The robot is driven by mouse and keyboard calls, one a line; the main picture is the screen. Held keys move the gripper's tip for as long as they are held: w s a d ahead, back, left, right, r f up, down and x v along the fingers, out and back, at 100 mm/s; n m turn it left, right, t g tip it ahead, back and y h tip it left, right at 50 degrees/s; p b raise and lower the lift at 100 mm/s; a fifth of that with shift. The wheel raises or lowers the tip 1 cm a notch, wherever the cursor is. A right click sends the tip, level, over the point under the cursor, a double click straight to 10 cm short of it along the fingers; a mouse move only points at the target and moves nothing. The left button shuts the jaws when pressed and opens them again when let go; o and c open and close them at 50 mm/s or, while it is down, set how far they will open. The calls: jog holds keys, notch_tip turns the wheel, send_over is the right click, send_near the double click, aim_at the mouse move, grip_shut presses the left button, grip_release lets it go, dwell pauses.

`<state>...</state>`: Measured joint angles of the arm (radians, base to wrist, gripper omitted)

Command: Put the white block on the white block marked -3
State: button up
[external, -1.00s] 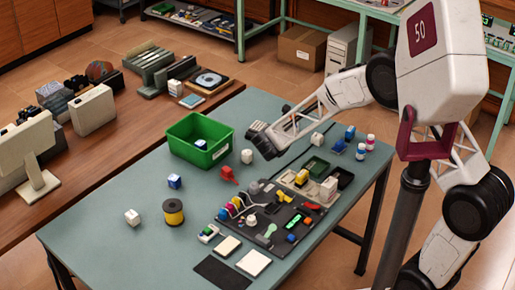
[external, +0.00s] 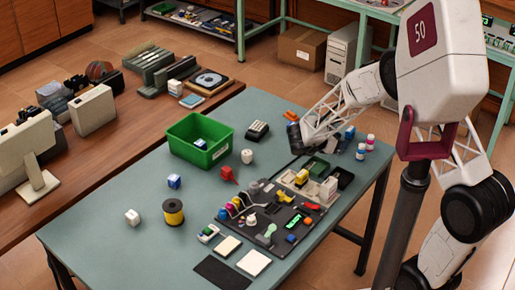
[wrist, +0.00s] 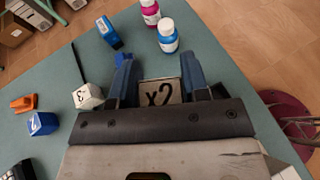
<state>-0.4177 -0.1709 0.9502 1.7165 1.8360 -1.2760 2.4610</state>
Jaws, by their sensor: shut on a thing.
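A white block marked x2 (wrist: 161,93) sits between the two blue fingers of my gripper (wrist: 158,74) in the wrist view. My gripper is shut on this block. Another white block (wrist: 87,97), with a dark 3 on its face, stands on the table to the left of the fingers, apart from them; I cannot clearly read a minus sign. In the external view my arm hides that block and the held one. Two more white blocks stand on the table there, one by the green bin (external: 247,156) and one near the left edge (external: 132,217).
A blue block (wrist: 42,123) and an orange piece (wrist: 23,103) lie to the left. A blue object (wrist: 110,32) and two bottles (wrist: 167,36) stand beyond the fingers. The green bin (external: 181,149) and a dark panel with parts (external: 272,240) take up the table's middle.

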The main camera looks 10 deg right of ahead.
jog(key=w+a, duration=0.1)
jog(key=w, duration=0.4)
jog(key=w+f, duration=0.1)
jog(key=w, duration=0.4)
jog(key=w+a, duration=0.1)
jog(key=w, duration=0.4)
jog(key=shift+w+a+f, duration=0.25)
jog(key=shift+w+a, duration=0.05)
jog(key=shift+w, duration=0.1)
jog(key=shift+f, duration=1.75)
jog(key=shift+f, duration=0.1)
jog(key=o, duration=0.9)
